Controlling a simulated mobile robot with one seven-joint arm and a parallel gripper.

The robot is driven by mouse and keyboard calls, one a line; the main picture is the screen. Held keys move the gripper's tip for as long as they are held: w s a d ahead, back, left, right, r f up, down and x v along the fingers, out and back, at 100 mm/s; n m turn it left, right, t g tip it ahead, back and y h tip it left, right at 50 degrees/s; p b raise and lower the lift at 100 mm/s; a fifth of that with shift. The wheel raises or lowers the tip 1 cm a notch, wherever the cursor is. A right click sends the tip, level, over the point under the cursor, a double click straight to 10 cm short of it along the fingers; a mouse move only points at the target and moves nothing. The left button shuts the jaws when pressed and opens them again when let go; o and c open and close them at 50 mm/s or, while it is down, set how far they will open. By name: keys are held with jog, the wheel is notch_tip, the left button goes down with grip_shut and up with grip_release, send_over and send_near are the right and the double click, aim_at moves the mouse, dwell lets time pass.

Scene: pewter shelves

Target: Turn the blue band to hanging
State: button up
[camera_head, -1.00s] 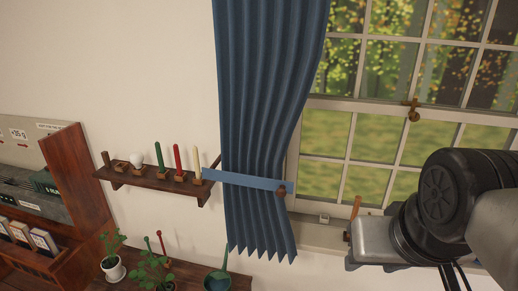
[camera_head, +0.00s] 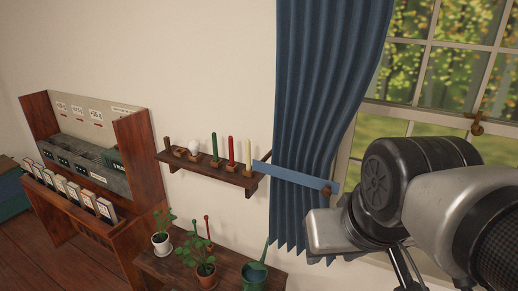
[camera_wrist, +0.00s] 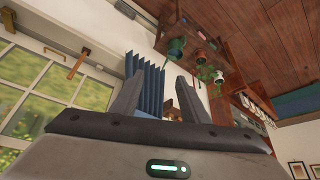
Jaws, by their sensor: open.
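The blue band (camera_head: 290,175) lies slanting across the front of the dark blue curtain (camera_head: 325,90) in the head view. Its right end meets a brown round knob (camera_head: 327,190); its left end sticks out past the curtain, close to the pale candle on the shelf. My gripper (camera_wrist: 157,75) is open in the wrist view, with the curtain's lower folds (camera_wrist: 150,82) seen beyond and between its fingers. Nothing is visibly held. In the head view my arm covers the curtain's lower right, and the fingers are hidden.
A small wall shelf (camera_head: 205,170) with candles and a white bulb-like item is left of the band. Below, potted plants (camera_head: 162,240) and a green watering can (camera_head: 255,276) stand on a wooden bench. A wooden rack (camera_head: 95,150) stands left. The window (camera_head: 450,80) is right.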

jog(key=s+d+f+n+g+h+b, duration=0.1)
jog(key=s+d+f+n+g+h, duration=0.1)
jog(key=d+f+g+h, duration=0.3)
jog(key=s+d+f+n+g+h+b, duration=0.1)
jog(key=s+d+f+n+g+h, duration=0.15)
jog(key=f, duration=0.55)
jog(key=n+t+h+b, duration=0.2)
jog(key=n+t+h, duration=0.4)
jog(key=n+t, duration=1.45)
send_near(325, 195)
jog(key=shift+g, duration=0.4)
jog(key=p+x, duration=0.1)
jog(key=x, duration=0.5)
jog(key=p+x, duration=0.1)
jog(key=x, duration=0.1)
jog(key=shift+w+r+p, duration=0.25)
jog(key=shift+r+p, duration=0.1)
jog(key=shift+r, duration=0.1)
jog(key=shift+c, duration=0.3)
grip_shut()
